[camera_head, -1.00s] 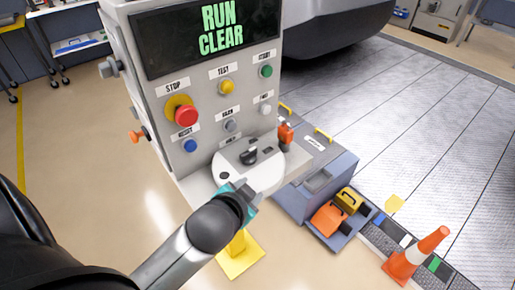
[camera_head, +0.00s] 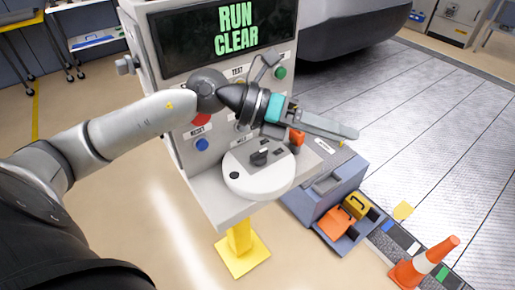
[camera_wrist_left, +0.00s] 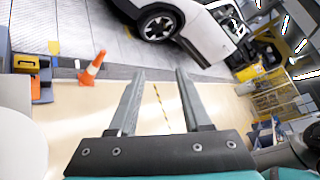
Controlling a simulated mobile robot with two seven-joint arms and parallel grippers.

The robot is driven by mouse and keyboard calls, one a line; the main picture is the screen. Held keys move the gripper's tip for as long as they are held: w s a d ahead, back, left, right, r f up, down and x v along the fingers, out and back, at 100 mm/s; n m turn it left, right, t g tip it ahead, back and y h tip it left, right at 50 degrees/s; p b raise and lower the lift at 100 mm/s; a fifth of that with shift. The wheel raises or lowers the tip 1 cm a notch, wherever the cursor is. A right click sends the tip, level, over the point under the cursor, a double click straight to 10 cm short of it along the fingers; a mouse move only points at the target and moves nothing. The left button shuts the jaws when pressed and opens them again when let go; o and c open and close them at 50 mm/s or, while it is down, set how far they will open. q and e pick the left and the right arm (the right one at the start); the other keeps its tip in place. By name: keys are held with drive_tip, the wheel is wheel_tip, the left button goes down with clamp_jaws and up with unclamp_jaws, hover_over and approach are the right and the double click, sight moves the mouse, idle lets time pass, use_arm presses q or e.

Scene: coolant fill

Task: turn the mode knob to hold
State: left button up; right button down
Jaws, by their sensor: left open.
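A black knob (camera_head: 259,157) sits on a small grey plate above a round white disc (camera_head: 262,182), on the shelf at the foot of the console. Its marks are too small to read. My left gripper (camera_head: 348,132) reaches across the front of the console and points right, above and to the right of the knob, apart from it. In the left wrist view my left gripper (camera_wrist_left: 160,72) is open, with nothing between its two fingers. My left arm hides part of the button panel. My right gripper is not in view.
The console screen (camera_head: 228,38) reads RUN CLEAR. A blue button (camera_head: 202,144) and a green button (camera_head: 280,73) show beside my arm. An orange-red item (camera_head: 296,138) stands right of the knob. An orange cone (camera_head: 425,264) stands on the floor at right.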

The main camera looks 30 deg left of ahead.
use_arm(q)
drive_tip(key=a+f+m+g+y, duration=0.1)
drive_tip(key=a+f+m+y, duration=0.1)
drive_tip(key=a+f+y, duration=0.4)
drive_tip(key=g+y, duration=0.1)
drive_tip(key=y, duration=0.4)
approach(259, 152)
drive_tip(key=x, duration=0.8)
drive_tip(key=shift+d+f, duration=0.1)
drive_tip(key=shift+f, duration=0.15)
clamp_jaws()
drive_tip(key=shift+w, duration=0.1)
